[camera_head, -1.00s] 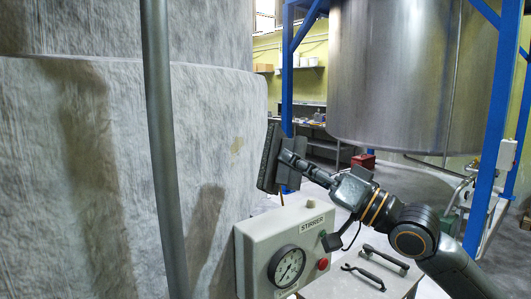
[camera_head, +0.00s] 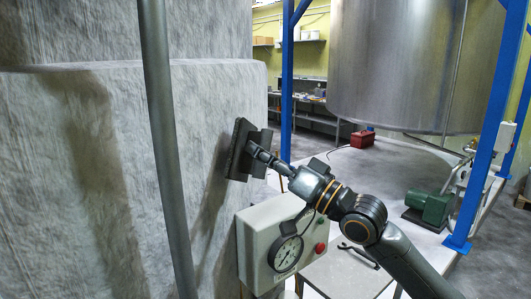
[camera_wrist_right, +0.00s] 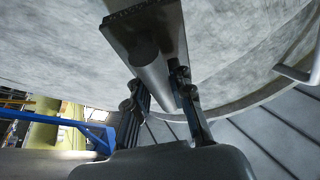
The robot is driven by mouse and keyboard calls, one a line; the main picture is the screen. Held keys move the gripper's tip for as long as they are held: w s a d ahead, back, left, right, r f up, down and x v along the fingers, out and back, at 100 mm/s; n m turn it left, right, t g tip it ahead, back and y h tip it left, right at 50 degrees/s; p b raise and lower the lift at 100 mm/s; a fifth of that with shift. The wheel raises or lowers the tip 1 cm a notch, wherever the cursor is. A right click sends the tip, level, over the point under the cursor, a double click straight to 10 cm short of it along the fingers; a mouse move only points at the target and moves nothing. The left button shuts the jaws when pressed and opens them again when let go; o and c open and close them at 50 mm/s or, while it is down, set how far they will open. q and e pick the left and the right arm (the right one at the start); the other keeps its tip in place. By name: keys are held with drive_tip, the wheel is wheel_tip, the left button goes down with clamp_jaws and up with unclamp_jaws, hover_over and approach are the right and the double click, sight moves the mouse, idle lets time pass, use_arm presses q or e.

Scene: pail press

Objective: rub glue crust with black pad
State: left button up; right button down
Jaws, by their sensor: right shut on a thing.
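My right gripper (camera_head: 262,157) is shut on the handle of the black pad (camera_head: 238,149). The pad is a dark flat block with its face turned left to the large grey rough-surfaced wall (camera_head: 150,130). It is very close to that wall; I cannot tell whether it touches. The wrist view shows the pad (camera_wrist_right: 165,20) and its round handle between the fingers (camera_wrist_right: 160,88). The glue crust is not visible now; the pad covers the part of the wall where a small yellowish patch showed earlier. My left gripper is not in view.
A dark vertical pole (camera_head: 167,150) crosses in front of the wall. Blue posts (camera_head: 487,140) frame a steel tank (camera_head: 395,65). A green motor (camera_head: 428,207) sits at right.

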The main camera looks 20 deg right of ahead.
drive_tip(key=shift+w+a+p, duration=0.6)
drive_tip(key=shift+w+a, duration=0.1)
drive_tip(key=shift+a, duration=0.15)
idle(0.7)
drive_tip(key=w+d+b, duration=0.4)
drive_tip(key=w+b, duration=0.1)
drive_tip(key=b, duration=0.3)
drive_tip(key=shift+w+d, duration=0.25)
drive_tip(key=shift+d, duration=0.1)
idle(0.4)
